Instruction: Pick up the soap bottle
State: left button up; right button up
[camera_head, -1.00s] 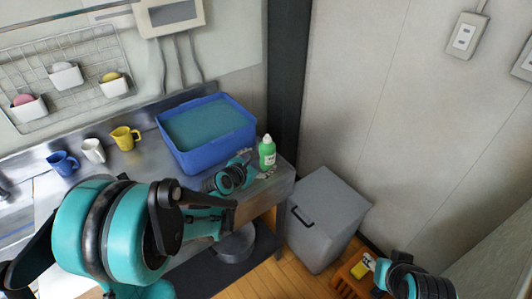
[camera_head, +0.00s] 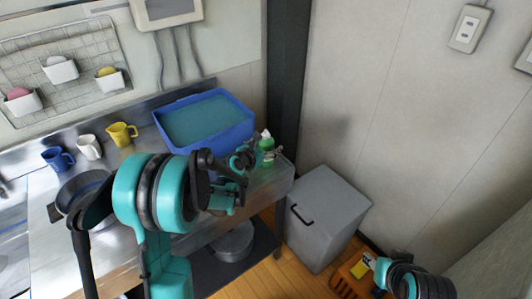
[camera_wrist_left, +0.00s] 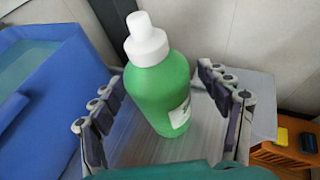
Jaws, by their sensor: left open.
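The green soap bottle (camera_head: 265,143) with a white pump cap stands upright at the right end of the steel counter, beside the blue tub. In the left wrist view the bottle (camera_wrist_left: 160,85) stands between the two fingers of my left gripper (camera_wrist_left: 165,115), with a gap on each side. That gripper is open. In the head view my left gripper (camera_head: 262,156) is at the bottle and partly hides its lower part. My right arm shows at the bottom right, but its fingers cannot be made out.
A blue tub (camera_head: 240,141) of water stands just left of the bottle. Yellow (camera_head: 122,134), white (camera_head: 89,147) and blue (camera_head: 57,158) cups line the back of the counter. A grey bin (camera_head: 325,218) stands right of the counter, near an orange crate (camera_head: 346,284).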

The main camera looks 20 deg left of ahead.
pick_arm(q)
jog(key=c, duration=1.5)
jog(key=shift+r, duration=0.1)
